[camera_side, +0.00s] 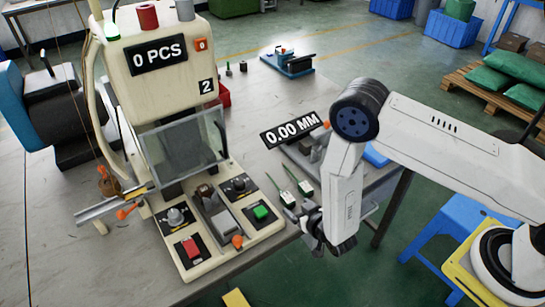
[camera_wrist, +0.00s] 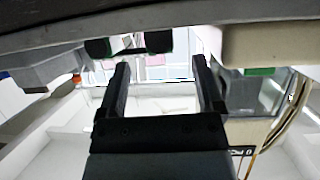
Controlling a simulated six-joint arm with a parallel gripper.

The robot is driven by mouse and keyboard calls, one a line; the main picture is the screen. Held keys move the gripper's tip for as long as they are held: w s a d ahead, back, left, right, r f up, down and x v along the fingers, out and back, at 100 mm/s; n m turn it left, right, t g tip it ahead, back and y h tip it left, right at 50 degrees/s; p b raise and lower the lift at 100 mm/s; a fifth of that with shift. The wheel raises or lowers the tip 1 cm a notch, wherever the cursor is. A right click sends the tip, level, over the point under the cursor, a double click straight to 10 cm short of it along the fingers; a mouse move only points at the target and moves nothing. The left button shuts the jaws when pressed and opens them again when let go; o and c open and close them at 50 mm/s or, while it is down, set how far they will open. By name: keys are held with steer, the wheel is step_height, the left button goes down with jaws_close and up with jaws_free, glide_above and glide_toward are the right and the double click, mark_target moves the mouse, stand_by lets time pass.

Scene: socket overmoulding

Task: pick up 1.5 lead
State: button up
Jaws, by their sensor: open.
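Two small leads with pale, green-edged ends lie side by side on the table in the side view, a left one (camera_side: 283,196) and a right one (camera_side: 303,187). I cannot tell which is the 1.5 lead. My gripper (camera_side: 298,222) is just in front of them at the table's front edge, partly hidden by my wrist. In the wrist view its two dark fingers (camera_wrist: 161,75) stand apart with nothing clearly held between them. Dark shapes with green edges (camera_wrist: 97,47) show past the fingertips, too unclear to name.
A cream moulding machine (camera_side: 160,65) with a clear guard and a control panel (camera_side: 261,212) stands left of my gripper. A gauge reading 0.00 MM (camera_side: 295,129) is behind the leads. A blue fixture (camera_side: 288,64) stands at the back. A blue stool (camera_side: 440,225) is at right.

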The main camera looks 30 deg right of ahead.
mark_target(291, 201)
steer(key=shift+w, duration=0.1)
steer(key=shift+x, duration=2.5)
jaws_close()
steer(key=shift+r, duration=0.2)
steer(key=shift+r, duration=0.8)
steer(key=s+d+r, duration=0.2)
steer(key=s+r, duration=0.9)
steer(key=s, duration=0.3)
steer(key=shift+d, duration=0.2)
